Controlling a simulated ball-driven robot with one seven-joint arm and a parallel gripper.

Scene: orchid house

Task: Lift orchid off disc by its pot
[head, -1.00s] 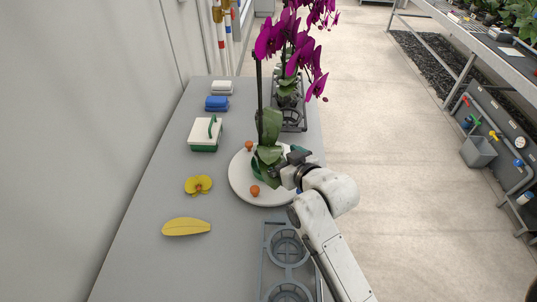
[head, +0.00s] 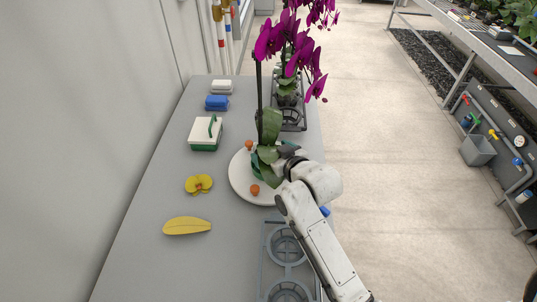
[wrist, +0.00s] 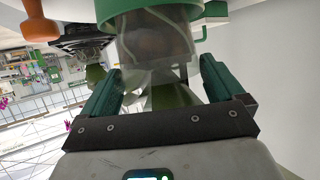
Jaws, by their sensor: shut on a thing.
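The orchid (head: 269,125) stands upright on the white round disc (head: 238,188), with dark green leaves and magenta flowers above. In the head view its leaves and my gripper (head: 278,163) hide most of the pot. The fingers are shut on the pot from both sides. I cannot tell whether the pot's base touches the disc.
Two orange pegs (head: 255,189) stand on the disc. A green-and-white box (head: 206,133), a yellow flower (head: 199,184) and a yellow leaf-shaped piece (head: 187,226) lie left. A grey pot rack (head: 287,264) is in front. Another potted orchid stands in a rack (head: 293,118) behind.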

